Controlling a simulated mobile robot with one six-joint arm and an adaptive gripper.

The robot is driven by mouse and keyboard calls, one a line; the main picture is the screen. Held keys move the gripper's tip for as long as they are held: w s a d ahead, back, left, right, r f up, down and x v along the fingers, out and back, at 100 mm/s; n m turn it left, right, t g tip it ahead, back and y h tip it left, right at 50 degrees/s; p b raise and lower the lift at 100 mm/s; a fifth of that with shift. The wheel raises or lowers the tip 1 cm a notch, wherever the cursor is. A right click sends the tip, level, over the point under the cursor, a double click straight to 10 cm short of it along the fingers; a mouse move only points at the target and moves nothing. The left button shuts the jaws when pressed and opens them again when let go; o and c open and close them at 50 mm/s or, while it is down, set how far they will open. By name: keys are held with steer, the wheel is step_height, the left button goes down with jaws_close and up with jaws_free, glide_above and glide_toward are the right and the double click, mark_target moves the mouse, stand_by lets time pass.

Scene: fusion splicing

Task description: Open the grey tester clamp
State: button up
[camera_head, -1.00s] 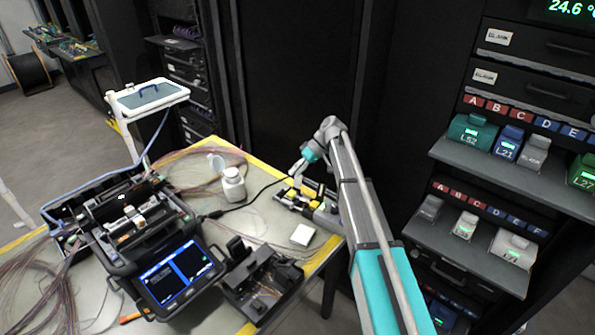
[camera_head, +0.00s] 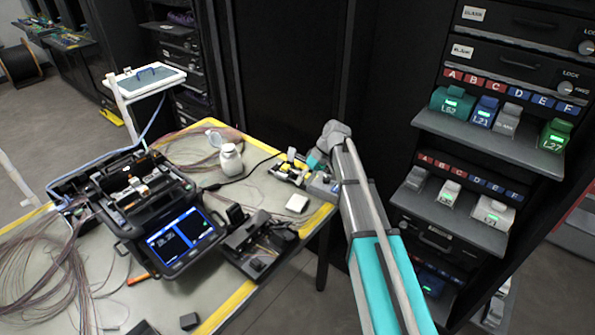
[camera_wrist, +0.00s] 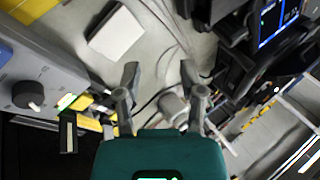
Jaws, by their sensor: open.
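A grey tester (camera_head: 322,189) sits at the right end of the workbench, partly hidden by my arm. In the wrist view the grey tester body (camera_wrist: 38,70) is at the left, with a black knob and a lit green spot. Yellow and black parts (camera_head: 289,172) stand beside it in the head view; I cannot clearly tell the clamp among them. My gripper (camera_wrist: 160,72) is open, with its two fingers apart and nothing between them. In the head view it is mostly hidden behind my wrist, close above the tester.
A white block (camera_head: 297,203) lies in front of the tester. A white bottle (camera_head: 230,160) stands to its left. A black fusion splicer (camera_head: 150,215) and a black tool tray (camera_head: 257,243) take up the bench. Racks with labelled coloured units (camera_head: 482,112) stand at the right.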

steer(key=s+d+f+m+t+h+b, duration=0.1)
steer(key=s+d+f+m+h+b, duration=0.2)
steer(key=s+d+f, duration=0.2)
steer(key=s+d+f+m+t+h+b, duration=0.1)
steer(key=s+d+f+m+h+b, duration=0.2)
steer(key=s+d, duration=0.8)
steer(key=s+f+m+b, duration=0.1)
steer(key=s+f, duration=0.1)
steer(key=s, duration=0.3)
steer(key=shift+s+f+t, duration=0.25)
steer(key=shift+s+t, duration=0.05)
steer(key=shift+s, duration=0.05)
